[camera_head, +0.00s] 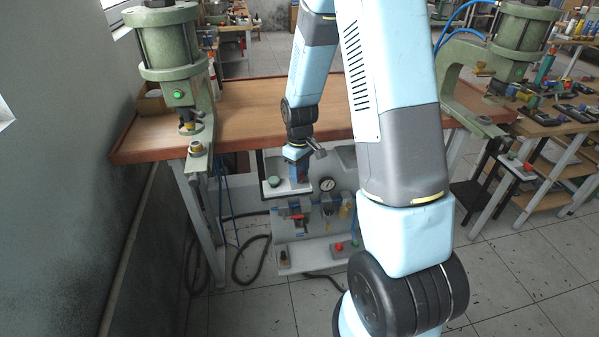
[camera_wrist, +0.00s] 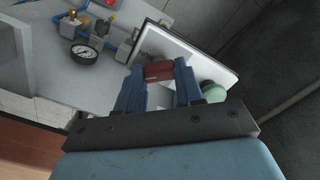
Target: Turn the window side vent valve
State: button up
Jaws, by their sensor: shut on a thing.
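In the wrist view a red valve handle (camera_wrist: 158,70) sits between the two blue fingertips of my gripper (camera_wrist: 159,82). The fingers are shut on it, one on each side. A white plate with a black edge (camera_wrist: 190,55) lies just behind the fingertips. In the head view my gripper (camera_head: 298,178) points down in front of the white pneumatic panel (camera_head: 335,160) under the bench, and its fingers hide what they hold. Another red part on a dark body (camera_head: 296,216) shows below the fingers. I cannot tell whether it is the held handle.
A green knob (camera_wrist: 213,92) is close beside the right finger in the wrist view. A gauge (camera_head: 327,184) and a red button (camera_head: 338,247) are on the panel. The wooden bench (camera_head: 250,105) is above, with a green press (camera_head: 170,45) at left. Hoses hang below.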

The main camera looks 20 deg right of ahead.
jog(key=m, duration=0.4)
jog(key=shift+w, duration=0.1)
jog(key=shift+m, duration=1.9)
jog(key=o, duration=1)
jog(key=shift+o, duration=0.2)
jog(key=shift+r, duration=0.1)
notch_tip(320, 180, up, 14)
jog(key=shift+f, duration=0.25)
